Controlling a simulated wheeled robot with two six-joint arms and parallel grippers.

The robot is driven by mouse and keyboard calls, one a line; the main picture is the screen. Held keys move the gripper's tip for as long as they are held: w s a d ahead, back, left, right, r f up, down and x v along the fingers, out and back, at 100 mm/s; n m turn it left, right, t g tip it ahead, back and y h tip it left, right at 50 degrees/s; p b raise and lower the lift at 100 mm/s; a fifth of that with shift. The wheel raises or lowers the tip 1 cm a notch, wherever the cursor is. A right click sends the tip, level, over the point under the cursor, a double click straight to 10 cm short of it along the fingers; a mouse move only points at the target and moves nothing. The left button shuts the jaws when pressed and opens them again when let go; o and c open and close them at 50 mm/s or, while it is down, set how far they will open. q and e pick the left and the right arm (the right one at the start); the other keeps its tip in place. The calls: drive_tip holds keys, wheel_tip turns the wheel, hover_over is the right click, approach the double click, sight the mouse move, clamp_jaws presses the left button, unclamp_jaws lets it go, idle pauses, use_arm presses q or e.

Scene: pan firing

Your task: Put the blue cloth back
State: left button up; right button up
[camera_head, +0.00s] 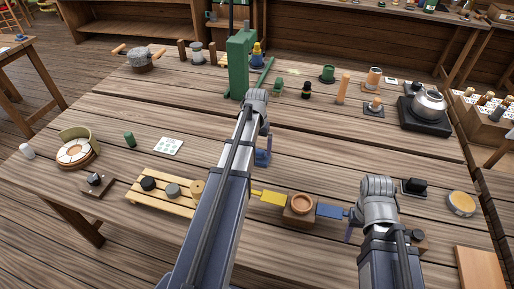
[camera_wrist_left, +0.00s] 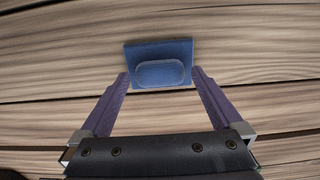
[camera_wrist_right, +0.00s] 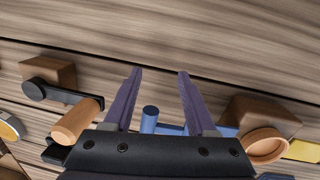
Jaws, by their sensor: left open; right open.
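A blue rectangular piece (camera_wrist_left: 158,48), which looks like the cloth, lies on the planks in the left wrist view. It has a paler rounded shape on it. My left gripper (camera_wrist_left: 161,75) is open, with its fingertips at either side of the piece's near edge; I cannot tell if they touch it. In the head view my left gripper (camera_head: 263,157) is at mid-table. Another flat blue piece (camera_head: 332,211) sits right of the block with a round bowl (camera_head: 301,204). My right gripper (camera_head: 352,228) is open beside that piece, with nothing between its fingertips (camera_wrist_right: 158,72).
A yellow piece (camera_head: 272,198) lies left of the bowl block. A slatted wooden rack (camera_head: 165,203) stands left of my left arm. A green press (camera_head: 240,65) stands behind my left gripper. A kettle (camera_head: 429,102) is at the back right.

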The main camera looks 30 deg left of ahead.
sight(258, 151)
use_arm(q)
wheel_tip(258, 151, up, 11)
drive_tip(key=p, duration=1)
drive_tip(key=s+d+m, duration=0.2)
drive_tip(key=s+d, duration=0.3)
drive_tip(key=d, duration=0.5)
drive_tip(key=s+d+m, duration=0.2)
drive_tip(key=s+d, duration=0.4)
drive_tip(key=d, duration=0.4)
drive_tip(key=s+d+m+y, duration=0.1)
drive_tip(key=s+d, duration=0.4)
drive_tip(key=d, duration=0.5)
drive_tip(key=shift+s+d+r+m, duration=0.15)
drive_tip(key=shift+s+d+m, duration=0.15)
drive_tip(key=shift+m, duration=0.4)
